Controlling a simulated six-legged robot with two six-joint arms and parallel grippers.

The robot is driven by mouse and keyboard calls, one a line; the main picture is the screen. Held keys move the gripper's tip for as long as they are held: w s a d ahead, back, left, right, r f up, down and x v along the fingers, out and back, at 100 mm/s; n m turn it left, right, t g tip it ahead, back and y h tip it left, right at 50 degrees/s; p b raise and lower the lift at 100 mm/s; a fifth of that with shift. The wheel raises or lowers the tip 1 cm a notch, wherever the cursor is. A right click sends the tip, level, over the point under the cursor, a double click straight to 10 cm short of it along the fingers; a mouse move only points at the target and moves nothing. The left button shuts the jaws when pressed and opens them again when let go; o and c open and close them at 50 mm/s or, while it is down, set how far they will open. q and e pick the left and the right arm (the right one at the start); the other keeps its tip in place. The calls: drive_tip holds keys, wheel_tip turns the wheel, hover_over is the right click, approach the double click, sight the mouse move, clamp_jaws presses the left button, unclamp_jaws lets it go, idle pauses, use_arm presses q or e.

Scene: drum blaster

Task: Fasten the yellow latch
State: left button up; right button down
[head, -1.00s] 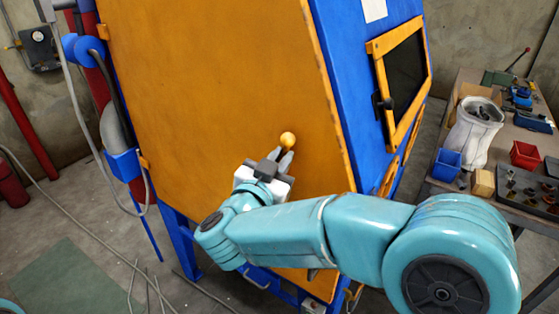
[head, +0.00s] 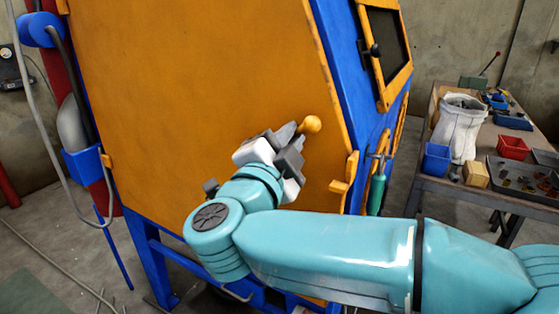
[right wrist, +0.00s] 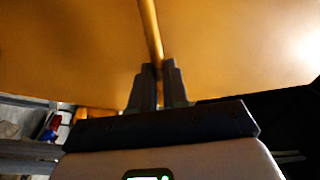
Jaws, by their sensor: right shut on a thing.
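The yellow latch has a round ball end (head: 312,124) that stands out in front of the large orange door panel (head: 200,80), near its right edge. My right gripper (head: 298,137) is at the latch from the lower left, its dark fingers shut just behind the ball. In the right wrist view the latch's thin yellow rod (right wrist: 150,30) runs down between the closed fingertips (right wrist: 158,72). The fingers and hand hide the latch's base in the head view. My left gripper is not in view.
A small yellow block (head: 341,186) juts from the panel's right edge below the latch. The blue cabinet side (head: 345,60) has a framed window with a dark knob (head: 371,50). A workbench (head: 485,192) with bins stands at right.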

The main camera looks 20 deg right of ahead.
drive_tip(key=f+m+b, duration=0.1)
drive_tip(key=m+b, duration=0.1)
drive_tip(key=b, duration=0.1)
drive_tip(key=f+m+h+b, duration=0.1)
drive_tip(key=f+m+b, duration=0.1)
drive_tip(key=b, duration=0.1)
drive_tip(key=s+f+m+b, duration=0.1)
drive_tip(key=b, duration=0.1)
drive_tip(key=shift+d+f+m+g+h+b, duration=0.3)
drive_tip(key=shift+d+f+m+g+b, duration=0.05)
drive_tip(key=shift+d+m+g+b, duration=0.05)
drive_tip(key=shift+f+m+b, duration=0.45)
drive_tip(key=shift+m+b, duration=0.65)
drive_tip(key=shift+b, duration=0.15)
drive_tip(key=c, duration=1.1)
unclamp_jaws()
drive_tip(key=v, duration=1.2)
drive_tip(key=shift+a, duration=0.1)
